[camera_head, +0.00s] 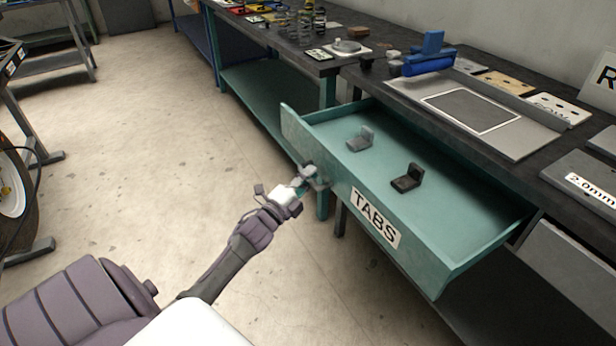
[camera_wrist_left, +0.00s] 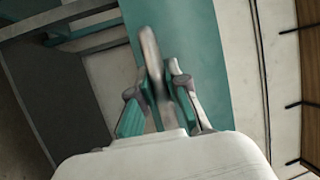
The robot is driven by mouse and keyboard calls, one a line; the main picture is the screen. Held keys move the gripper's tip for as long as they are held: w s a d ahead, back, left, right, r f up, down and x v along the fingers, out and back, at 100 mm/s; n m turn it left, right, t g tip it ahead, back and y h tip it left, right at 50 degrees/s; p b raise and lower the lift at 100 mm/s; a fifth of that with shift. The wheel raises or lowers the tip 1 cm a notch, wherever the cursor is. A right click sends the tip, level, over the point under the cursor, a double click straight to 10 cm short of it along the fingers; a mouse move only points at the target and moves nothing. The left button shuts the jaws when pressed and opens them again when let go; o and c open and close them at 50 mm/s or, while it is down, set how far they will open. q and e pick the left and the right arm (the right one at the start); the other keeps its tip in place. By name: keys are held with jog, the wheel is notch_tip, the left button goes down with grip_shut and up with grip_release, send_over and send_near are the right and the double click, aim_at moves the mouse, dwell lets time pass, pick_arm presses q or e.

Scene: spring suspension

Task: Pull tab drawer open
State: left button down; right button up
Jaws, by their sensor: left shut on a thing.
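The teal drawer (camera_head: 446,262) with the white "TABS" label (camera_head: 376,218) stands pulled out from under the workbench. Inside it lie a light grey tab (camera_head: 360,139) and a dark tab (camera_head: 407,178), well apart. My left gripper (camera_head: 308,178) is at the left part of the drawer front, shut on the drawer handle (camera_wrist_left: 152,62). In the left wrist view the metal handle bar passes between the fingers of my left gripper (camera_wrist_left: 160,112), with the teal drawer front (camera_wrist_left: 190,40) behind it. My right gripper is in neither view.
The dark workbench (camera_head: 390,92) above the drawer bears a blue clamp-like tool (camera_head: 428,55), a grey plate (camera_head: 470,108) and several springs (camera_head: 310,22). A grey drawer (camera_head: 570,262) sits to the right. A wheel (camera_head: 12,185) stands at far left. The floor between is clear.

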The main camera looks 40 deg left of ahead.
pick_arm(q)
jog(key=shift+s+a, duration=0.15)
jog(key=shift+s, duration=0.25)
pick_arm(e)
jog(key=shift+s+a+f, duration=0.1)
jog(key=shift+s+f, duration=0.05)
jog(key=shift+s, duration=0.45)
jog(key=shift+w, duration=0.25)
pick_arm(q)
jog(key=c, duration=1.1)
grip_release()
jog(key=shift+c, duration=0.2)
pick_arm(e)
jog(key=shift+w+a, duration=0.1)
pick_arm(q)
jog(key=s+f, duration=0.2)
jog(key=s, duration=0.9)
jog(key=shift+s, duration=0.35)
jog(key=shift+f, duration=0.1)
